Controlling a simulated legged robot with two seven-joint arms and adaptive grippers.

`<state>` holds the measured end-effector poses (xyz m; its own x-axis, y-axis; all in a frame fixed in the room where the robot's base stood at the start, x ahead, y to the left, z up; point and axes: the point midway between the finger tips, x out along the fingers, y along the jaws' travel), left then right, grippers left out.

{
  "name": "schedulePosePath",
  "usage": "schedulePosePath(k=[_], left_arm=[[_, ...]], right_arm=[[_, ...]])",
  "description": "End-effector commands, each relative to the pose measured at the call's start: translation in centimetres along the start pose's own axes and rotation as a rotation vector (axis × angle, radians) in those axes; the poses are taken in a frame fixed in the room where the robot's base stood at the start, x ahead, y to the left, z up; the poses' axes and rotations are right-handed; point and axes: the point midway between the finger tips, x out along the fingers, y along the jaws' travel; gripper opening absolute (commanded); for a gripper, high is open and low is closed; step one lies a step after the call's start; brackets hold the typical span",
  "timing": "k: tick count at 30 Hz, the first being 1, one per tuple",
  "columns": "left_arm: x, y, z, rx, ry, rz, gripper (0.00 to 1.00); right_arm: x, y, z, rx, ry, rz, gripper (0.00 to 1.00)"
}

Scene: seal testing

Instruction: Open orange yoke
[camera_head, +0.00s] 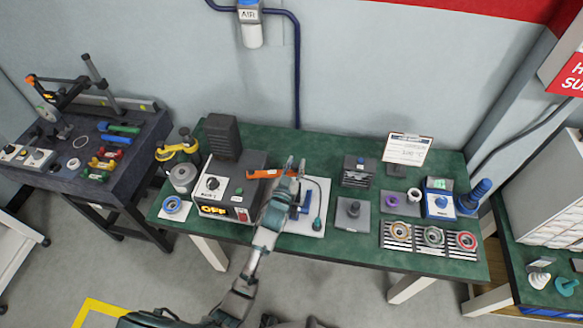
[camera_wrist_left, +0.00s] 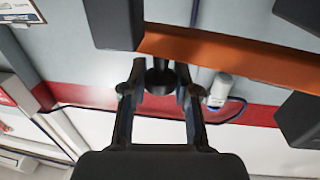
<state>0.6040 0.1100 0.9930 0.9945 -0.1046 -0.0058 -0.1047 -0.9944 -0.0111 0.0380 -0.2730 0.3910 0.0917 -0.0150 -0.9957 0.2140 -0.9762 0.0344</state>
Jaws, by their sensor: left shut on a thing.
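The orange yoke (camera_head: 264,174) is a bar over the fixture on the green table, beside the OFF box. It also crosses the upper right of the left wrist view (camera_wrist_left: 235,57), with dark blocks near it. My left gripper (camera_head: 291,172) is at the right end of the yoke. In the left wrist view its fingers (camera_wrist_left: 161,88) are shut on a dark round piece at the orange bar, which looks like the yoke's handle. The gripper and arm hide part of the fixture. My right gripper is not in view.
The control box (camera_head: 228,188) reading OFF stands left of the fixture, with a dark grey block (camera_head: 222,137) behind it. A yellow yoke (camera_head: 177,149) is further left. Right are a grey block (camera_head: 352,212), a rack with several rings (camera_head: 432,238) and a clipboard (camera_head: 408,149).

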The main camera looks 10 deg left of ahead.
Motion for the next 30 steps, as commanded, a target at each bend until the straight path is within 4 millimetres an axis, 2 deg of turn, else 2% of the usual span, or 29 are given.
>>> schedulePosePath(k=[1, 9, 10, 12, 13, 20, 23, 26, 30], left_arm=[[0.1, 0.8, -0.4, -0.009, 0.011, 0.015, 0.0], [0.1, 1.0, -0.5, -0.002, 0.01, 0.009, 0.0], [0.1, 1.0, -0.5, 0.0, 0.01, 0.008, 0.34], [0.1, 1.0, -0.5, 0.001, 0.009, 0.008, 0.52], [0.1, 1.0, -0.5, 0.001, 0.009, 0.008, 0.56], [0.1, 1.0, -0.4, 0.0, 0.006, 0.008, 0.56], [-0.1, 0.9, -0.3, 0.0, 0.006, 0.008, 0.56], [-1.2, 0.9, -0.2, -0.001, 0.005, 0.008, 0.56], [-4.2, 1.0, -0.1, -0.001, 0.004, 0.008, 0.56]], right_arm=[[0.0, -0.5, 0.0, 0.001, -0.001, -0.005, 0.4], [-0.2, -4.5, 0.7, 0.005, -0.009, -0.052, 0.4], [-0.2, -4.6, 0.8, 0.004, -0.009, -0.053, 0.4], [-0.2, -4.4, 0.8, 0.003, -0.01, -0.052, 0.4], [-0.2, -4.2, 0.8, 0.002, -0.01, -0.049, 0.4], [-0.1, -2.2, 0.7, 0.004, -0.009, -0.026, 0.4], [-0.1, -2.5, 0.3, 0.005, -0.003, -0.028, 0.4], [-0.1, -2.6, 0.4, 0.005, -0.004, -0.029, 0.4], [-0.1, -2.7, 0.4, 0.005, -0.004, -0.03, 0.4]])
